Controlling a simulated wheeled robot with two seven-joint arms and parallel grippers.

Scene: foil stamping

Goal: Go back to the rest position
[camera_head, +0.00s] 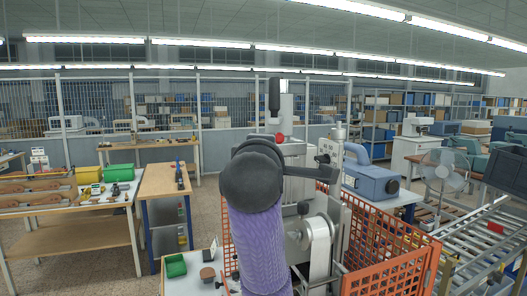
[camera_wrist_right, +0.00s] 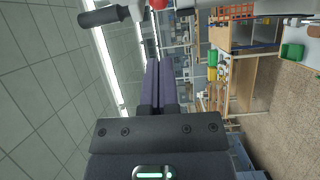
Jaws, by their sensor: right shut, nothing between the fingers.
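My right arm, with its purple sleeve and dark rounded joint, rises through the middle of the head view in front of the stamping machine (camera_head: 318,240). It hides part of that machine. In the right wrist view my right gripper (camera_wrist_right: 161,65) has its two fingers side by side, shut and empty. A black lever handle (camera_head: 274,96) stands upright above the arm in the head view, and it also shows at the top left of the wrist view (camera_wrist_right: 104,16), apart from the fingers. A red knob (camera_head: 279,138) is below the handle. My left gripper is not in view.
An orange mesh fence (camera_head: 392,274) stands around the machine on the right. A blue machine (camera_head: 370,182) is behind it, and a roller conveyor (camera_head: 484,246) is at far right.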

